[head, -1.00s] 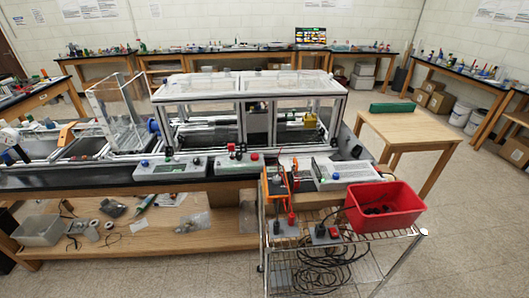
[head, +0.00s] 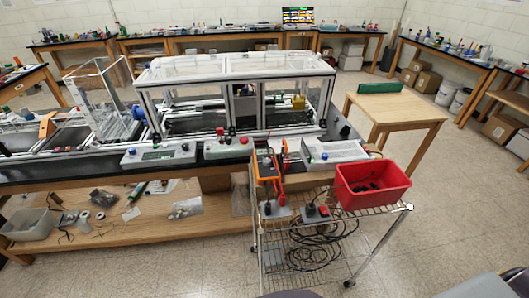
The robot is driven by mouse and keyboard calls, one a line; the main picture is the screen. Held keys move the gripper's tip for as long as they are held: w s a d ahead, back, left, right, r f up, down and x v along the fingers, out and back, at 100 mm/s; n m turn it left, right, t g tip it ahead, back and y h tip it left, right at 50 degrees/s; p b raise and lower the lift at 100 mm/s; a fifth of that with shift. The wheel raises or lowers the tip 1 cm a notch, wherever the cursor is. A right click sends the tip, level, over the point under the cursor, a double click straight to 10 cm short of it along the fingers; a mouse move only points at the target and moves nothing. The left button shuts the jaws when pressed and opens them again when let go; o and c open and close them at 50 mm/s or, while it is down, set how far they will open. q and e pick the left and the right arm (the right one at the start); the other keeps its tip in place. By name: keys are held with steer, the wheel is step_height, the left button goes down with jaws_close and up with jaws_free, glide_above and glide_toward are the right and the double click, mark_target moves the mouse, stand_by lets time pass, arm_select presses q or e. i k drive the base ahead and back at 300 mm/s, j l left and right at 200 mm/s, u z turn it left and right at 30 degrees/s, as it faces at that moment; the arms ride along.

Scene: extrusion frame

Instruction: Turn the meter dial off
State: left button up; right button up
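An orange-edged meter (head: 266,166) with a dark face stands at the front edge of the bench, above the wire cart. Its dial is too small for me to tell its setting. Red leads (head: 282,178) hang beside the meter, on its right. Neither of my grippers shows in the head view, and nothing of mine touches the meter.
A wire cart (head: 325,262) with coiled black cables stands below the meter. It carries a red bin (head: 371,184) on the right. Grey control boxes (head: 158,155) line the bench front. A wooden table (head: 398,107) stands at the right. The floor at the lower right is mostly clear.

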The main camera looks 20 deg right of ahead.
mark_target(266, 161)
steer(key=j+z, duration=0.25)
steer(key=z, duration=0.2)
steer(key=j+z, duration=0.25)
steer(key=z, duration=0.25)
steer(key=k+j+z, duration=0.1)
steer(key=z, duration=0.35)
steer(key=k+j+z, duration=0.15)
steer(key=j+z, duration=0.15)
steer(key=z, duration=0.15)
